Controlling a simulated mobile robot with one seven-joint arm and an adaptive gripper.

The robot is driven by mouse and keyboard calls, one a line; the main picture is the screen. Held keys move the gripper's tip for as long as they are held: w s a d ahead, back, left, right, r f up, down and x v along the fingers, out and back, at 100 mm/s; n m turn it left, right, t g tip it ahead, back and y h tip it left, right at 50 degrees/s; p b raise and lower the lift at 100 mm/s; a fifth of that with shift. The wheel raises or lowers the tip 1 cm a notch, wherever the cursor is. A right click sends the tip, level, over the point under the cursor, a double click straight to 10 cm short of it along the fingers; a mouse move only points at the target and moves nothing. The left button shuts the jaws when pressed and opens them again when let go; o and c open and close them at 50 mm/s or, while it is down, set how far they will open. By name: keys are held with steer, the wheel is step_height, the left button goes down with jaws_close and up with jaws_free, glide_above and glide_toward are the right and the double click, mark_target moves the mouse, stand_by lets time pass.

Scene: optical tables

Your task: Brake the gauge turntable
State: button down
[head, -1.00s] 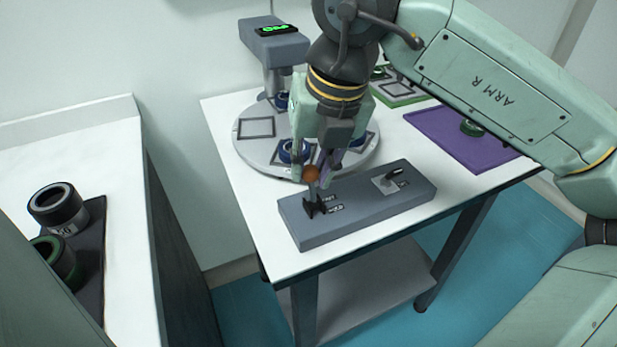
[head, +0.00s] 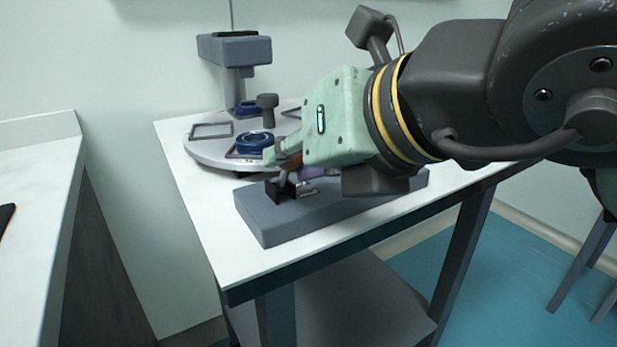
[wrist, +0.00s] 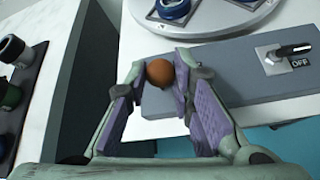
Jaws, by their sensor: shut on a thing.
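The gauge turntable (head: 205,155) is a round grey disc at the back of the white table, with square frames and blue-ringed pieces on it. Its rim also shows at the top of the wrist view (wrist: 215,32). In front of it lies a long grey control box (head: 262,226) with a lever that has an orange-brown ball knob (wrist: 160,73). My gripper (wrist: 167,76) is shut on the knob, a purple-padded finger on each side. In the head view my gripper (head: 287,161) comes in nearly level from the right and hides most of the lever; its exact tilt is hard to tell.
A grey gauge head (head: 235,49) stands over the turntable's back. A white counter (head: 35,190) is at the left, with a floor gap between it and the table.

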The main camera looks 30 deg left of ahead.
steer(key=shift+d+y+b, duration=0.1)
steer(key=shift+y+b, duration=0.2)
steer(key=shift+b, duration=0.05)
steer(key=c, duration=1.4)
jaws_free()
steer(key=shift+f, duration=0.1)
steer(key=v, duration=1.2)
steer(key=shift+s, duration=0.15)
